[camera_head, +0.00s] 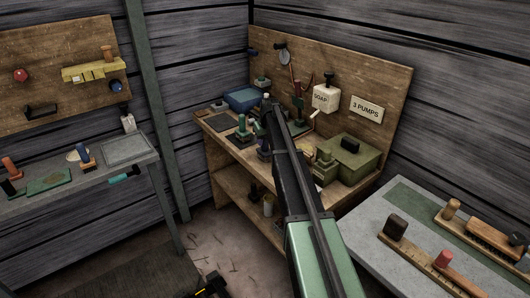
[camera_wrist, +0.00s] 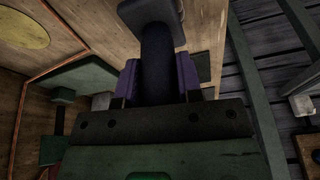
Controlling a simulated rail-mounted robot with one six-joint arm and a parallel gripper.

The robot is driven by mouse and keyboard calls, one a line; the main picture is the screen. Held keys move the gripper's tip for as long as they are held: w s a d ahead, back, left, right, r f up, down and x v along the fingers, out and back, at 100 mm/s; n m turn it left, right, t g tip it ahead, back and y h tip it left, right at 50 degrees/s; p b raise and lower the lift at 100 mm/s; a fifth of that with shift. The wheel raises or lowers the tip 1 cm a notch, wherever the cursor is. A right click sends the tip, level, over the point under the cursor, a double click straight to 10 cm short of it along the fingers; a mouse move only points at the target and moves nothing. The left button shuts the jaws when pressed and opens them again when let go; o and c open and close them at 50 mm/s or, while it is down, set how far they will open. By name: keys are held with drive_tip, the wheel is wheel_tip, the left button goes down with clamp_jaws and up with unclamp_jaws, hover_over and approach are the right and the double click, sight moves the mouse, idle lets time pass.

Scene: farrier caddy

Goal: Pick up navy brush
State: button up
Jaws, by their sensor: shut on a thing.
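In the wrist view my gripper (camera_wrist: 158,82) is shut, its purple-sided fingers on either side of a dark navy round handle. This handle looks like that of the navy brush (camera_wrist: 158,55), and a wider dark block sits at its far end. The brush's bristles cannot be made out. In the head view my arm reaches over the wooden workbench in the corner, and its end hides most of what is held.
The workbench (camera_head: 345,200) carries a blue box (camera_head: 243,99), green-based tools and an olive box (camera_head: 348,158). A soap dispenser (camera_head: 326,98) hangs behind. A grey table (camera_head: 365,222) with several brushes stands right. Another grey bench (camera_head: 150,160) at left holds a blue-handled tool (camera_head: 83,154).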

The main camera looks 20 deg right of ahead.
clamp_jaws()
wheel_tip(320, 180, up, 20)
drive_tip(key=p, duration=2)
drive_tip(key=o, duration=0.5)
unclamp_jaws()
clamp_jaws()
drive_tip(key=shift+o, duration=0.3)
unclamp_jaws()
clamp_jaws()
